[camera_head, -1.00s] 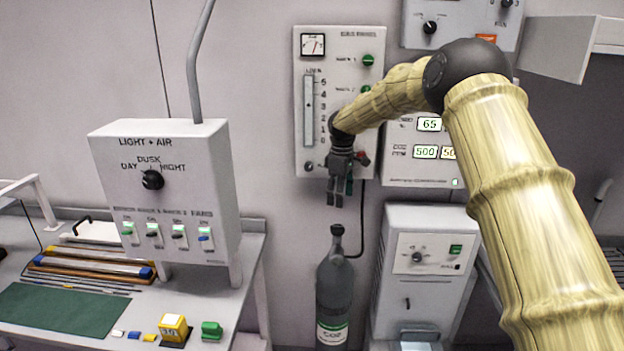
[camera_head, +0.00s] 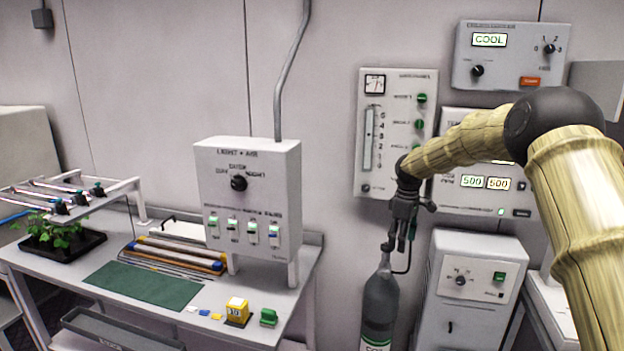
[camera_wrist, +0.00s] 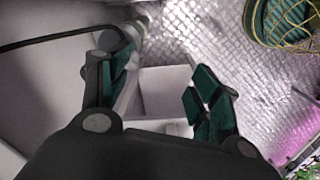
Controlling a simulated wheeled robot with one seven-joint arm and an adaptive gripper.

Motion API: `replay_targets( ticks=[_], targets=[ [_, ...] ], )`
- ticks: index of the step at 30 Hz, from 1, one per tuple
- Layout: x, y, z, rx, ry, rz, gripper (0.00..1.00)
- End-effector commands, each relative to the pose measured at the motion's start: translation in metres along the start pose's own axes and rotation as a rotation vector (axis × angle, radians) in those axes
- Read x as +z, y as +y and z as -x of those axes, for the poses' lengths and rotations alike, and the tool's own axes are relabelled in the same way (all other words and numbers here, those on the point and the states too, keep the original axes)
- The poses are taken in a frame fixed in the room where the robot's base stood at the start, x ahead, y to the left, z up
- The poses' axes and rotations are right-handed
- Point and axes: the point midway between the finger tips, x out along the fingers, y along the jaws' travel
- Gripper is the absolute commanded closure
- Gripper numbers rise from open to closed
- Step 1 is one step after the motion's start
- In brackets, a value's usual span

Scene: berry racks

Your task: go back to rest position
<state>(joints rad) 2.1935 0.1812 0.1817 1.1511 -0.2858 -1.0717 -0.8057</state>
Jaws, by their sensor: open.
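My gripper (camera_head: 402,240) hangs fingers down at the end of my bamboo-textured arm, in front of the gas panel's lower right side in the head view. In the wrist view my gripper (camera_wrist: 160,92) shows two green-padded fingers spread apart with nothing between them. The grey gas cylinder (camera_head: 379,305) stands below it in the head view; I cannot tell whether the fingertips are clear of its top. The gas panel (camera_head: 398,160) is on the wall behind my gripper.
A light and air control box (camera_head: 255,205) stands on the bench at left, with a green mat (camera_head: 145,286) and a potted plant (camera_head: 60,240). A white cabinet (camera_head: 465,300) stands right of the cylinder. The wrist view shows a shiny quilted floor (camera_wrist: 215,50).

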Motion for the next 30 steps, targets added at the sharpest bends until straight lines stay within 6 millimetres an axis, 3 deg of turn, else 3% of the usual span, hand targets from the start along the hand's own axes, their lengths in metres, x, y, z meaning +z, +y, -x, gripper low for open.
replay_targets(
  ticks=[10,17,23,30],
  targets=[
    [0.001,-0.025,-0.066,-0.013,0.011,-0.045,0.37],
    [0.007,-0.059,-0.135,-0.03,0.023,-0.098,0.37],
    [0.028,-0.116,-0.226,-0.053,0.037,-0.19,0.37],
    [0.075,-0.202,-0.324,-0.076,0.051,-0.335,0.37]
  ],
)
